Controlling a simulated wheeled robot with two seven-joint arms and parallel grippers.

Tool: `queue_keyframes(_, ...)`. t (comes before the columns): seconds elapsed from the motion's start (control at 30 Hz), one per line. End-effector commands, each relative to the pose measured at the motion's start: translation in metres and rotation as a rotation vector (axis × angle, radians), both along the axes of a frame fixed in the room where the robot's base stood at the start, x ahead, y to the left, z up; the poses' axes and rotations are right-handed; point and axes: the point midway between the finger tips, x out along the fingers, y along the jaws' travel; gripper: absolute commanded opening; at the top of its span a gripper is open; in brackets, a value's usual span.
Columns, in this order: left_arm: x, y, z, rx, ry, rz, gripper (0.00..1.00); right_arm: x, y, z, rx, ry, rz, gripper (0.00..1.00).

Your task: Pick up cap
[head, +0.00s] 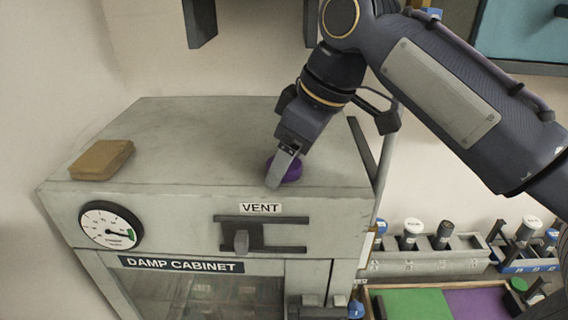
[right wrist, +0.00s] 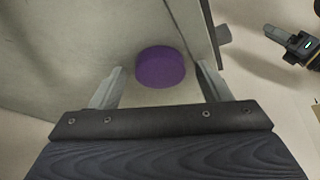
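The purple round cap (head: 291,169) lies on top of the grey damp cabinet (head: 200,135), near its front right edge. In the right wrist view the cap (right wrist: 160,67) is whole and sits just ahead of the space between the two fingers. My right gripper (right wrist: 160,84) is open, with one finger on each side and nothing held. In the head view the right gripper (head: 284,168) comes down over the cap and hides part of it. I cannot tell whether a finger touches the cap.
A brown block (head: 101,160) lies on the cabinet's left side. The cabinet front has a dial (head: 111,226) and a vent lever (head: 242,241). A rack of bottles (head: 428,252) and a green and purple tray (head: 418,304) stand at the right. The cabinet top's middle is clear.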

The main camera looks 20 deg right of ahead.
Motion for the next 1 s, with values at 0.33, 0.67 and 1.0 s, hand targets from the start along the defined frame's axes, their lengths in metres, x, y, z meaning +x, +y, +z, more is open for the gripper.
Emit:
queue_keyframes(0.33,0.000,0.000,0.000,0.000,0.000,0.000,0.36,0.000,0.000,0.000,-0.001,0.001,0.000,0.24)
queue_keyframes(0.67,0.000,0.000,0.001,0.000,0.000,0.000,0.36,0.000,0.000,0.005,-0.001,0.001,0.000,0.24)
queue_keyframes(1.0,0.000,0.000,0.010,0.000,0.000,0.000,0.36,0.002,0.001,0.061,0.001,-0.002,0.000,0.24)
